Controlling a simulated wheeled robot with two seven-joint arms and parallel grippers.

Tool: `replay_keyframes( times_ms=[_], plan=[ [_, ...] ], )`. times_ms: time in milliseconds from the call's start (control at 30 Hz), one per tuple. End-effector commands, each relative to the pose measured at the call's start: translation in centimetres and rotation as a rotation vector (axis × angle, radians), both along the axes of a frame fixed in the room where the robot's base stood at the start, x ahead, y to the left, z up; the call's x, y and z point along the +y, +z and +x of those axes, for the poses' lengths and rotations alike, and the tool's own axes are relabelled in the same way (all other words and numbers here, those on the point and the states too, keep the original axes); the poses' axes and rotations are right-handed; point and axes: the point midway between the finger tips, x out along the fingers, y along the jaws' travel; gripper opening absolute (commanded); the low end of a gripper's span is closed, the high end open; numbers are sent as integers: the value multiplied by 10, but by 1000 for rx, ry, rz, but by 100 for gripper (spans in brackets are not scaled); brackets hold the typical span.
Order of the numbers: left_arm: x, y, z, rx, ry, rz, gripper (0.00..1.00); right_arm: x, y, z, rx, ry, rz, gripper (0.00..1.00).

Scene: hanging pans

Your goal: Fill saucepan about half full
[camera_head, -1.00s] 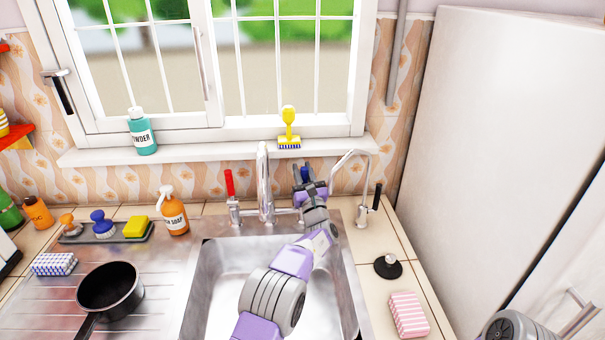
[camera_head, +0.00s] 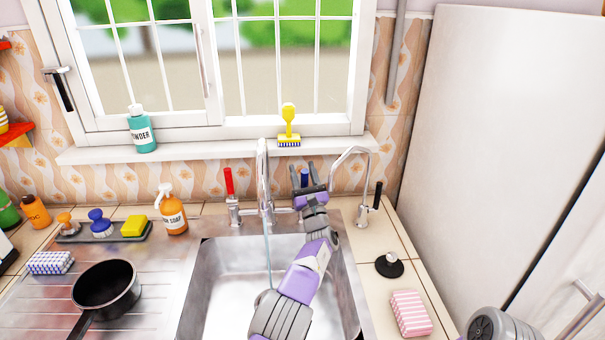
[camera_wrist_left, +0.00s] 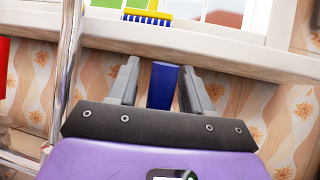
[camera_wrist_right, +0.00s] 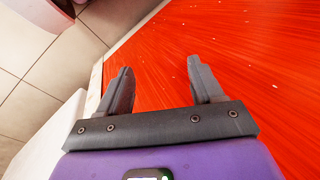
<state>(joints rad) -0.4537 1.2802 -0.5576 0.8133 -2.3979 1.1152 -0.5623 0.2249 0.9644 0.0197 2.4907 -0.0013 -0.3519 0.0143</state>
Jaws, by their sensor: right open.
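The black saucepan (camera_head: 105,288) stands upright on the drainboard left of the sink, and its inside looks empty. The sink tap (camera_head: 264,185) has a red handle (camera_head: 229,183) on its left and a blue handle (camera_head: 304,178) on its right. A thin stream of water (camera_head: 268,255) falls from the tap into the sink (camera_head: 225,265). My left gripper (camera_head: 307,175) is open at the blue handle. In the left wrist view the blue handle (camera_wrist_left: 163,85) stands between its fingers with gaps on both sides. My right gripper (camera_wrist_right: 160,80) is open and empty.
A soap bottle (camera_head: 172,210) and a tray with a yellow sponge (camera_head: 134,227) stand behind the saucepan. A second small tap (camera_head: 366,185), a black plug (camera_head: 389,265) and a pink sponge (camera_head: 410,313) are right of the sink. A red surface (camera_wrist_right: 225,50) lies beyond my right gripper.

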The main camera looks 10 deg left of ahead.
Motion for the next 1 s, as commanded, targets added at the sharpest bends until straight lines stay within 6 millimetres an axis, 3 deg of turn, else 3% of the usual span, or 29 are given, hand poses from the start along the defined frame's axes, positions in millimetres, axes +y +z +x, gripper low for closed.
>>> replay_keyframes(
  times_ms=[333,800,1000],
  plan=[
    [-4,-5,-5,3,-1,1,50,0,1,0,0,0,0,66],
    [-22,-35,-48,3,0,1,50,0,10,0,0,0,0,66],
    [-26,-42,-57,0,-1,1,50,0,12,0,0,0,0,66]
  ],
)
